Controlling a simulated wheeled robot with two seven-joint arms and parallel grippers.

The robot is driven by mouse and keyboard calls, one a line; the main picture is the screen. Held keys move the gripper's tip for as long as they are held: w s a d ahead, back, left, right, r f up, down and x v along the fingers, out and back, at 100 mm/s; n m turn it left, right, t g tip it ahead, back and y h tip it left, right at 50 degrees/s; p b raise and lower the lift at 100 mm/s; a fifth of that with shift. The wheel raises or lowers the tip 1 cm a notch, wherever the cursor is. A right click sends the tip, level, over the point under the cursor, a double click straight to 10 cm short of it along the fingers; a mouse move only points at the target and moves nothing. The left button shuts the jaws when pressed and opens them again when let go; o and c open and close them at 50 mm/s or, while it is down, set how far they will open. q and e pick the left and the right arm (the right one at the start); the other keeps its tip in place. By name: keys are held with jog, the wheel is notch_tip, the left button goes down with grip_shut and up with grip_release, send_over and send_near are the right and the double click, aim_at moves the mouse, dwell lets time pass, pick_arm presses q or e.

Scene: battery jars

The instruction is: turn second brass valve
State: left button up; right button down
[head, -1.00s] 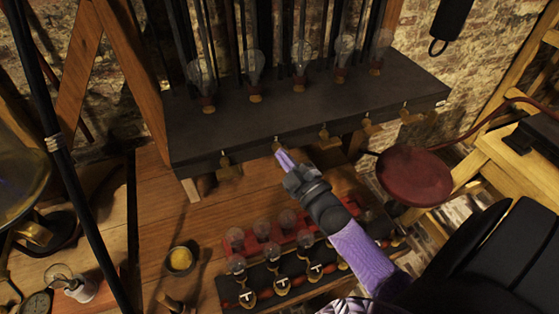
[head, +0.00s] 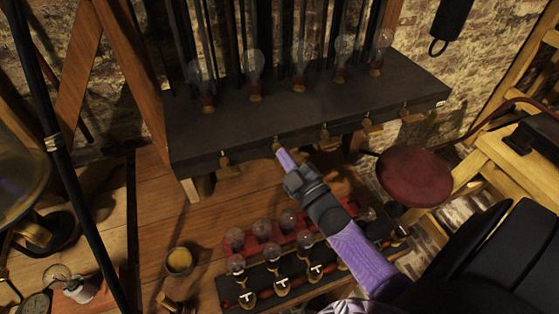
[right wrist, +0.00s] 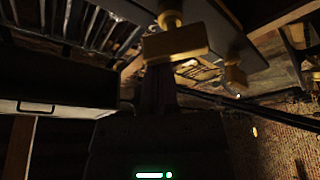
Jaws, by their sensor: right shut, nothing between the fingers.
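A row of brass valves hangs along the front edge of the dark shelf. The second brass valve (head: 277,143) from the left is largely hidden behind my right gripper (head: 282,156). The purple fingers are shut with nothing held, and their tips are at or just below this valve; contact cannot be told. In the right wrist view, a brass valve with a flat bar handle (right wrist: 176,42) is just beyond the dark fingers (right wrist: 160,85). The first valve (head: 227,162) is left of my gripper, and the third (head: 324,133) is to its right. My left gripper is not in view.
The dark shelf (head: 300,112) carries several glass bulbs. Below, a red rack (head: 262,247) and a dark rack (head: 268,285) with bulbs stand on the wooden bench (head: 200,225). A small yellow-filled bowl (head: 179,261) is at left. A red stool (head: 414,176) stands right.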

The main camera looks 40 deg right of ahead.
jog(key=shift+s+d+f+m+t+h+b, duration=0.15)
jog(key=shift+m+h, duration=0.5)
jog(key=shift+m, duration=0.85)
jog(key=shift+w+d+r+m+t+h+b, duration=0.1)
jog(key=shift+d+m+t+h+b, duration=0.15)
jog(key=shift+m+h, duration=0.85)
dwell(1.2)
jog(key=shift+s+d+f+m+h, duration=0.15)
jog(key=shift+m+h, duration=0.4)
jog(key=shift+m, duration=1.25)
jog(key=shift+d+f+m+h, duration=0.15)
jog(key=shift+m+h, duration=0.35)
jog(key=shift+m, duration=1.3)
dwell(0.6)
